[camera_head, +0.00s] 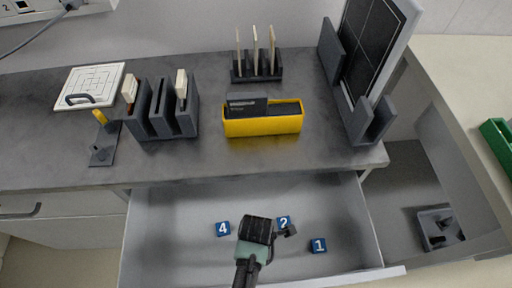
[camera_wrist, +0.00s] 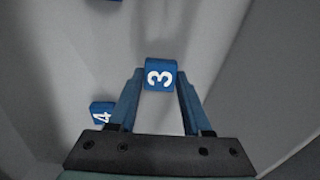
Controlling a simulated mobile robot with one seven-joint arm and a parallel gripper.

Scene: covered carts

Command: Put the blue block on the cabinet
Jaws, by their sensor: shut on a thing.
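The cabinet (camera_head: 215,160) has a dark grey top behind the drawer.
On the cabinet top stand a yellow box (camera_head: 262,125), a grey slotted holder (camera_head: 160,122), a rack with upright boards (camera_head: 256,70), a white maze board (camera_head: 88,86) and a large framed panel (camera_head: 372,50). The front strip of the top is mostly clear.

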